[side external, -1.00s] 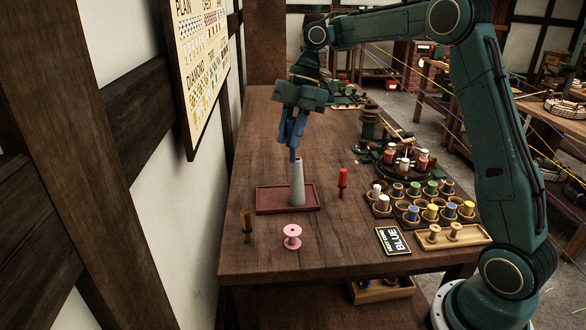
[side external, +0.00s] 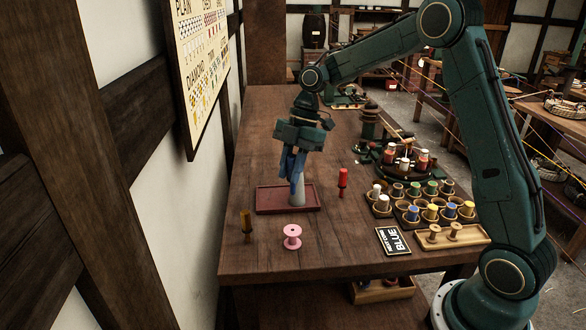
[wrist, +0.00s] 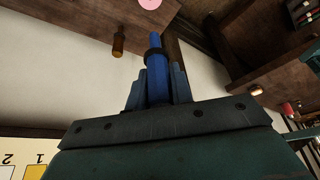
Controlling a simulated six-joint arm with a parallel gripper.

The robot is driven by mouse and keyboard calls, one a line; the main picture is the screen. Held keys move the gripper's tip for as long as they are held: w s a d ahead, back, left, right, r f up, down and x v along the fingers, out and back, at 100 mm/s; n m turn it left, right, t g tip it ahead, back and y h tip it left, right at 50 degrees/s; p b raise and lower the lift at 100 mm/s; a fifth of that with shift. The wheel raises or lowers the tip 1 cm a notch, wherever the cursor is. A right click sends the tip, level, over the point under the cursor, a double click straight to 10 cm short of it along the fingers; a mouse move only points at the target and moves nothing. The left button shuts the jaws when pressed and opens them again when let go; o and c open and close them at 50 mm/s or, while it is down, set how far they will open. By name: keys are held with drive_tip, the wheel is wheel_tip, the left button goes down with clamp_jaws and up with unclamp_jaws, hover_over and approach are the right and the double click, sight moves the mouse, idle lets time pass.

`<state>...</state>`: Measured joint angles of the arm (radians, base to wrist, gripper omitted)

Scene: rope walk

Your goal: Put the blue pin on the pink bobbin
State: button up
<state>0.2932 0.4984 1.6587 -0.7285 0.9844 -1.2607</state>
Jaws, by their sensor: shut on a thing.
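The blue pin (wrist: 155,72) is between the fingers of my gripper (side external: 294,172), which is shut on it. In the wrist view the pin sticks out past the fingertips, with a dark collar around it. The pink bobbin (side external: 292,237) stands upright on the bench, nearer the side camera than my gripper and lower in that picture. It also shows cut off at the top edge of the wrist view (wrist: 150,3). In the side view my fingers hang in front of a grey cone and hide its upper part. The pin is apart from the bobbin.
The grey cone (side external: 297,199) stands on a dark red tray (side external: 266,202). A brown-yellow pin (side external: 246,227) stands left of the bobbin, a red pin (side external: 343,182) right of the tray.

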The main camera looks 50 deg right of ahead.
drive_tip(key=shift+f, duration=5.6)
drive_tip(key=shift+f, duration=0.15)
drive_tip(key=o, duration=0.9)
drive_tip(key=shift+o, duration=0.2)
drive_tip(key=v, duration=1.2)
